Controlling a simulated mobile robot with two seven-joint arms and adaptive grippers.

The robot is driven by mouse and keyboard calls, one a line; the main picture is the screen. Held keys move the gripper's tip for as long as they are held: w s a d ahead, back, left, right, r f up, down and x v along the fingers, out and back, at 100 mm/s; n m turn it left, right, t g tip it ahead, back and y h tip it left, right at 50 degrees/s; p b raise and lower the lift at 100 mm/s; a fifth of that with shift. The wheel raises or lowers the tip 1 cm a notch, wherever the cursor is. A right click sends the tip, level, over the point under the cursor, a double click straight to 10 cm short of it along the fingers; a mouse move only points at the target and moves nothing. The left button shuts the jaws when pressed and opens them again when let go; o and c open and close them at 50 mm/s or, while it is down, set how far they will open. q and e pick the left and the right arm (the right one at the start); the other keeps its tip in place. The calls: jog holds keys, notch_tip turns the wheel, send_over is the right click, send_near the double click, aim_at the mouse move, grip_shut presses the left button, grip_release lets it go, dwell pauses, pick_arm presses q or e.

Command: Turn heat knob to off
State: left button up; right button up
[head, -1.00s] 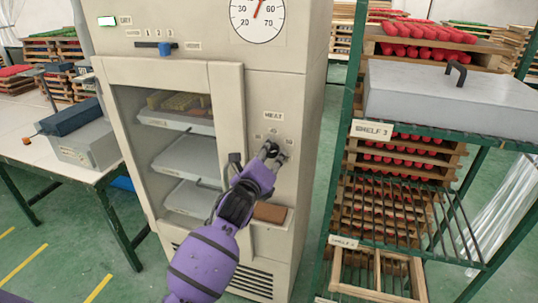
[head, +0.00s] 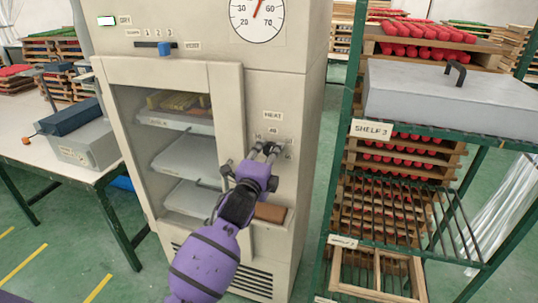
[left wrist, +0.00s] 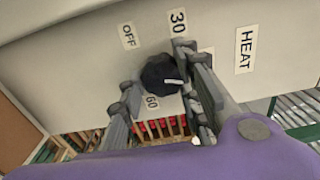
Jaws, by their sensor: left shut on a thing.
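The heat knob (left wrist: 160,75) is a dark round knob with a white mark, on the cream cabinet front (left wrist: 70,60). In the left wrist view the mark points right, away from the OFF label (left wrist: 128,36). The 30 label (left wrist: 178,22) and the 60 label (left wrist: 151,102) are beside the knob; another label is mostly hidden by a finger. My left gripper (head: 266,148) is at the knob below the HEAT label (head: 272,115). Its fingers (left wrist: 157,72) are shut on the knob from both sides. My right gripper is out of view.
The cabinet's glass door (head: 170,140) is closed, with its handle (head: 227,172) just left of my left gripper. A green rack (head: 345,150) stands to the right; a table (head: 40,155) is at the left.

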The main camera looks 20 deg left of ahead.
pick_arm(q)
jog(key=shift+d+n, duration=0.2)
jog(key=shift+n, duration=6.6)
jog(key=shift+d+n, duration=0.2)
jog(key=shift+n, duration=6.6)
jog(key=shift+r, duration=0.15)
jog(key=o, duration=1.1)
jog(key=shift+c, duration=0.2)
jog(key=shift+d+r, duration=0.1)
jog(key=shift+r, duration=0.05)
